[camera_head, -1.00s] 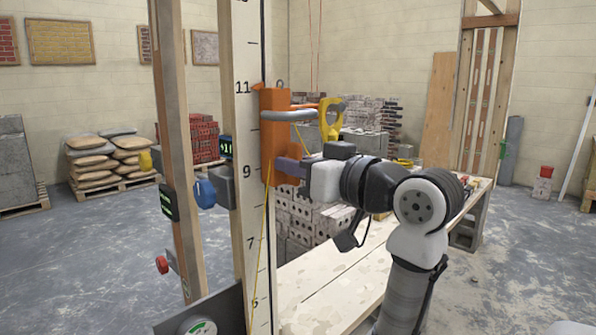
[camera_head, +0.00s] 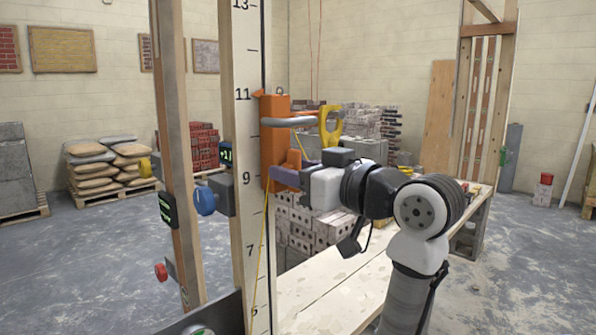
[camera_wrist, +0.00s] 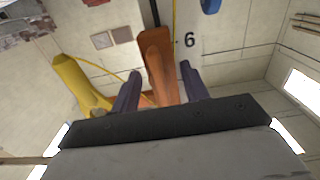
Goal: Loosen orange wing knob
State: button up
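An orange block (camera_head: 273,140) is mounted on the tall numbered pole (camera_head: 243,150), a little above the 9 mark. The orange wing knob (camera_head: 293,159) shows at the block's lower right side, just above my purple fingers. My gripper (camera_head: 287,177) is level, close against the block's lower right. In the wrist view, an orange part (camera_wrist: 158,62), which looks like the knob, stands between my two purple fingers (camera_wrist: 160,85). The fingers are apart, with a visible gap on the right. Whether the left finger touches the orange part is hard to tell.
A grey bar (camera_head: 289,121) and a yellow handle (camera_head: 330,123) stick out right above my gripper. A blue knob (camera_head: 204,197) is on the pole's left. A pale bench (camera_head: 330,290) lies below my arm. Bags (camera_head: 100,165) stand far left.

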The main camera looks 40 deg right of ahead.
jog(key=s+d+b, duration=0.1)
jog(key=s+b, duration=0.1)
jog(key=s, duration=1.1)
jog(key=shift+s+b, duration=0.4)
